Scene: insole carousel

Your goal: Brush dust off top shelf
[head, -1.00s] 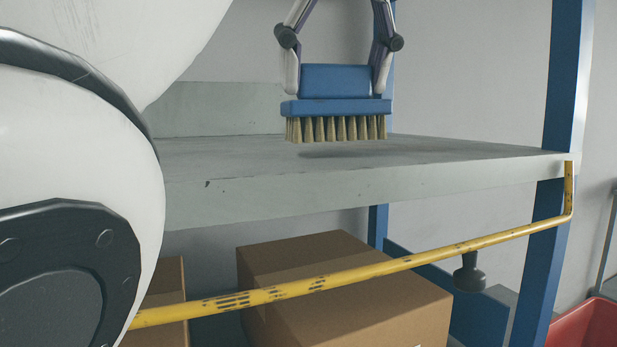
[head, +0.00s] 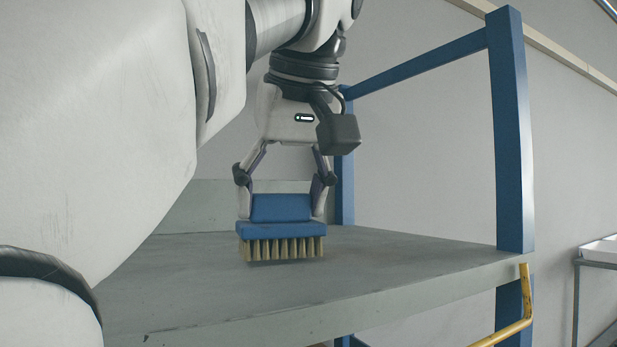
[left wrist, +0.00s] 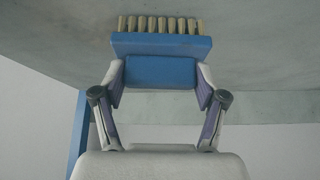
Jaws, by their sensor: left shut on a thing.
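A blue brush (head: 281,229) with pale tan bristles is in my left gripper (head: 282,200), bristles pointing down. The gripper is shut on the brush's blue grip block, one finger on each side. The brush is over the grey top shelf (head: 400,262), with its bristle tips at or just above the surface; I cannot tell if they touch. In the left wrist view the brush (left wrist: 160,46) sits between the fingers (left wrist: 160,85), with the shelf (left wrist: 265,55) beyond it. No distinct dust shows on the shelf. My right gripper is not in view.
A blue upright post (head: 511,130) stands at the shelf's right front corner. A blue rail (head: 420,66) runs back from it. A yellow bar (head: 515,325) hangs below the front edge. A raised grey lip (head: 200,207) closes the back. The shelf's right part is clear.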

